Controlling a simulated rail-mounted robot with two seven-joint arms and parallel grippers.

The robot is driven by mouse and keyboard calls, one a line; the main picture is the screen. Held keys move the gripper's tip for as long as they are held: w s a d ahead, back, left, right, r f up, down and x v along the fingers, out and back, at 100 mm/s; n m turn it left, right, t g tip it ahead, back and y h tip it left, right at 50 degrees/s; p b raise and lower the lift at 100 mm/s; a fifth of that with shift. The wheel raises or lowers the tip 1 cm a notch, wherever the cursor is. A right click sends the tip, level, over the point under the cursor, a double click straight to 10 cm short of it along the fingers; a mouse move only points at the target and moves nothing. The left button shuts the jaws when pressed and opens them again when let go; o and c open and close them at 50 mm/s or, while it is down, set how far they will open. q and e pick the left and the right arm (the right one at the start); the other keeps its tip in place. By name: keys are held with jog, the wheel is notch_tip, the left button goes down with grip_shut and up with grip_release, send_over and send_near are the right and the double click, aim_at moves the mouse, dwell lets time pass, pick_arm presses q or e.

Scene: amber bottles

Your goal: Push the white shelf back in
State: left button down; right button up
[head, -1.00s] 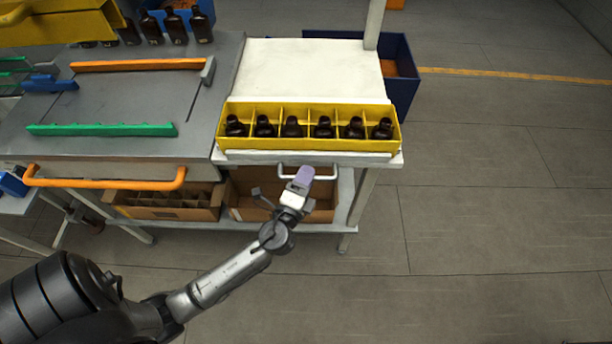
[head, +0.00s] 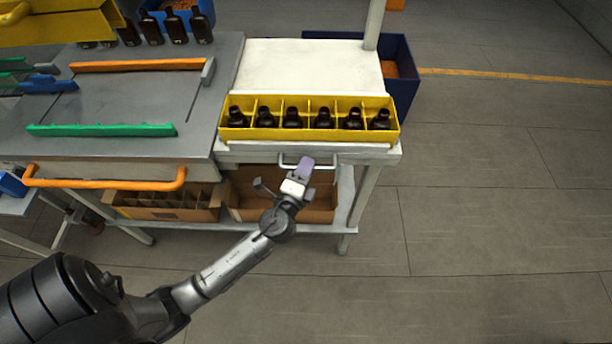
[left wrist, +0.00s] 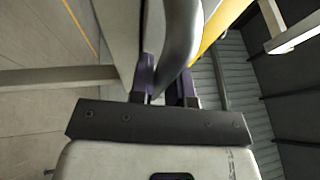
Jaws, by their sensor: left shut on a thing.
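The white shelf (head: 310,147) shows as a pale front strip below a yellow bin of bottles, almost level with the table's front edge. A light metal handle (head: 285,166) is under its front; it also shows as a curved bar in the left wrist view (left wrist: 182,45). My left gripper (head: 304,168) has purple fingertips and is shut on this handle; in the left wrist view the fingers (left wrist: 166,88) are on either side of the bar. The fingertips partly hide the handle. My right gripper is in neither view.
The yellow bin (head: 262,134) holds several dark bottles in a row. A white tabletop (head: 310,68) lies behind it. An orange handle (head: 105,184) juts out at left. Cardboard boxes (head: 165,213) stand on the lower shelf. Floor to the right is clear.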

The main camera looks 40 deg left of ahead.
pick_arm(q)
jog(key=shift+w+a, duration=0.15)
jog(key=c, duration=1.4)
grip_release()
jog(key=o, duration=0.3)
jog(key=shift+s, duration=0.2)
jog(key=b+v, duration=0.3)
jog(key=v, duration=1)
jog(key=shift+s+d+b, duration=0.25)
jog(key=shift+s+b, duration=0.05)
jog(key=shift+b, duration=0.1)
